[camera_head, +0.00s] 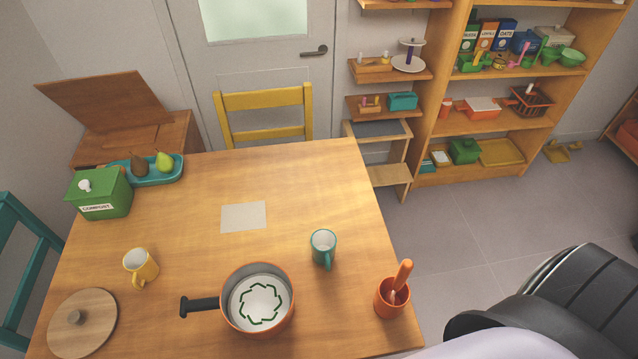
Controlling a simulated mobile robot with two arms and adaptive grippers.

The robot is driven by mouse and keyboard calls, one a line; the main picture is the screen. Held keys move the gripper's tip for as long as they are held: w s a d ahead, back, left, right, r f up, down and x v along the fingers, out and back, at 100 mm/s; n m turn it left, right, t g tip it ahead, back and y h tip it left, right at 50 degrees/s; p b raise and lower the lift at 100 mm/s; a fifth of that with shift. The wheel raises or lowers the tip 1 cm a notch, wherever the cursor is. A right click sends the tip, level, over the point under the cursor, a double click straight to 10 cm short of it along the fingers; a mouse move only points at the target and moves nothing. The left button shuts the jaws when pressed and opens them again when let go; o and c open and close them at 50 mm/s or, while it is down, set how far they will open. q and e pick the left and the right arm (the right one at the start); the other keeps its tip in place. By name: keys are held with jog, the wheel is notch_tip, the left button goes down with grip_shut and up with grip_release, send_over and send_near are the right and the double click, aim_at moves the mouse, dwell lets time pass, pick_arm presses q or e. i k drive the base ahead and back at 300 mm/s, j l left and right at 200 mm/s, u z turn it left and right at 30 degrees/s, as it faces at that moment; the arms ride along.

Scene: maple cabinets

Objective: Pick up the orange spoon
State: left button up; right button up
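An orange spoon (403,273) stands tilted in an orange cup (391,305) near the right front edge of the wooden table. Its thick handle sticks up above the rim and leans right. Its lower part is hidden inside the cup. No gripper fingers show in the head view. Dark and pale parts of my own body fill the lower right corner, right of the cup and apart from it.
On the table (310,190) are a teal mug (322,248), an orange-rimmed pot (278,323) with a dark handle, a yellow mug (141,266), a round lid (83,335), a green compost box (105,200) and a pear tray (150,178). Shelves (433,100) stand behind right.

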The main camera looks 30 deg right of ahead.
aim_at(405, 270)
jog(key=l+z, duration=0.1)
jog(key=z, duration=0.3)
jog(key=k+l+z, duration=0.1)
jog(key=z, duration=0.25)
jog(key=l+z, duration=0.2)
jog(key=z, duration=0.2)
jog(key=k+l, duration=0.05)
